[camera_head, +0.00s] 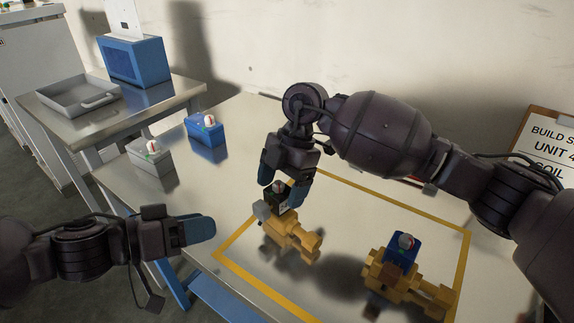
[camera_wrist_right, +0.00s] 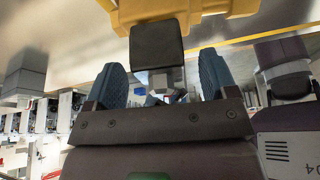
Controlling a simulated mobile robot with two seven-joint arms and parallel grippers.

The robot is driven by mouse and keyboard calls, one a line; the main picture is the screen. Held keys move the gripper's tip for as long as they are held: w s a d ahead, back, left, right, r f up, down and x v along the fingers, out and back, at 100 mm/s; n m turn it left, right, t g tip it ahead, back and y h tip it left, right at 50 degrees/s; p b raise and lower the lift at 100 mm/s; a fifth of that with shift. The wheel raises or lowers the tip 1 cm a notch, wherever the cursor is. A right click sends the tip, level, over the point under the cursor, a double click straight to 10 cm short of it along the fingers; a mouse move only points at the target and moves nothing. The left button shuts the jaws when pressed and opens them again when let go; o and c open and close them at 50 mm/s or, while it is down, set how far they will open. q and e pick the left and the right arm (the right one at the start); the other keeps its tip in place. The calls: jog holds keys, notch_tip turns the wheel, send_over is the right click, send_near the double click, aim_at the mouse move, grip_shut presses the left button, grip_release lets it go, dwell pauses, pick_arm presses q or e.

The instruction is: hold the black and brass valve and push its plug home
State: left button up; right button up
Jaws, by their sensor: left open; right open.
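The black and brass valve (camera_head: 292,235) stands inside the yellow outline on the table. Its black block (camera_head: 275,203) is on top and a grey plug (camera_head: 261,211) is at its left side. My right gripper (camera_head: 285,182) is open just above the black block, pointing down. In the right wrist view, the black block (camera_wrist_right: 157,46) lies between and beyond the open blue fingertips, with gaps on both sides, and the brass body (camera_wrist_right: 185,10) is behind it. My left gripper (camera_head: 200,230) is open and empty, left of the valve, by the table's front edge.
A second brass valve with a blue block (camera_head: 402,252) stands at the right inside the outline. A blue box (camera_head: 206,137) and a white box (camera_head: 152,170) stand at the back left. A grey tray (camera_head: 78,98) and a blue dispenser (camera_head: 136,62) are on a side table.

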jog(key=shift+x, duration=0.9)
jog(key=c, duration=1.3)
jog(key=shift+c, duration=0.2)
